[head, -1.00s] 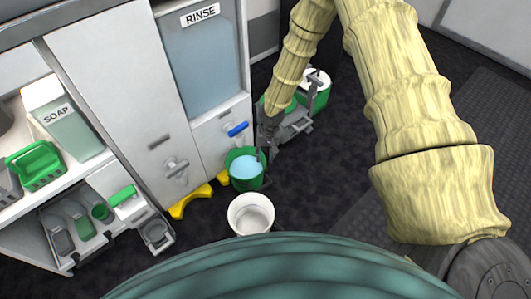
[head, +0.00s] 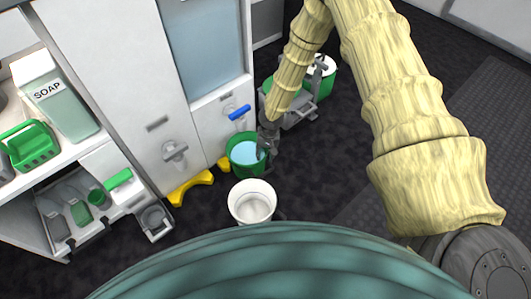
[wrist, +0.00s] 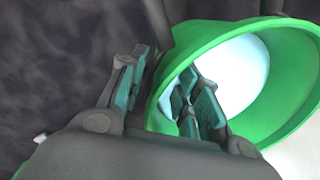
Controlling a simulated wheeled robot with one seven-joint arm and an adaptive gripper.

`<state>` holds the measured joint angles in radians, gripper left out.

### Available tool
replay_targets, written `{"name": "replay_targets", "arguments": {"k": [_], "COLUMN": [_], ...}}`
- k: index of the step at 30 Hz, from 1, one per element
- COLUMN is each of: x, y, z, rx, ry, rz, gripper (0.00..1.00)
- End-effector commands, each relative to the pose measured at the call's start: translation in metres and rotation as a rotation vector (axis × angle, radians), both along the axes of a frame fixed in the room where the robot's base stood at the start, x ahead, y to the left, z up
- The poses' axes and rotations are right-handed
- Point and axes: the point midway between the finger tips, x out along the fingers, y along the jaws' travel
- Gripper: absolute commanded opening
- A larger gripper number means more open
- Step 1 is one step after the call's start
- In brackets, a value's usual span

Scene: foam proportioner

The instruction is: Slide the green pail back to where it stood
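The green pail (head: 233,163) stands upright on the dark floor below the blue-handled tap in the head view, with pale blue liquid inside. Its green rim (wrist: 268,140) fills the right of the wrist view. My gripper (head: 264,147) is at the pail's right edge in the head view. In the wrist view my gripper (wrist: 168,88) is open and straddles the rim. One finger is outside the wall and the other is inside the pail. A gap shows between the fingers. Whether either finger touches the wall is unclear.
A white pail (head: 252,203) stands just in front of the green one. A yellow block (head: 190,188) lies by the cabinet foot. A grey cart (head: 296,110) with a green-and-white pail (head: 322,80) is behind my gripper. Dark floor to the right is clear.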

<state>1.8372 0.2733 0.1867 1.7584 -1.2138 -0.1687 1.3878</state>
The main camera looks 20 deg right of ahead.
Motion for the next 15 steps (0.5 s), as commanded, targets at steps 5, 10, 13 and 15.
{"name": "replay_targets", "arguments": {"k": [5,10,13,15], "x": [0.0,0.0,0.0,0.0], "y": [0.0,0.0,0.0,0.0], "z": [0.0002,0.0003,0.0003,0.0003], "rx": [0.0,0.0,0.0,0.0], "ry": [0.0,0.0,0.0,0.0], "rz": [0.0,0.0,0.0,0.001], "gripper": [0.31,0.0,0.0,0.0]}}
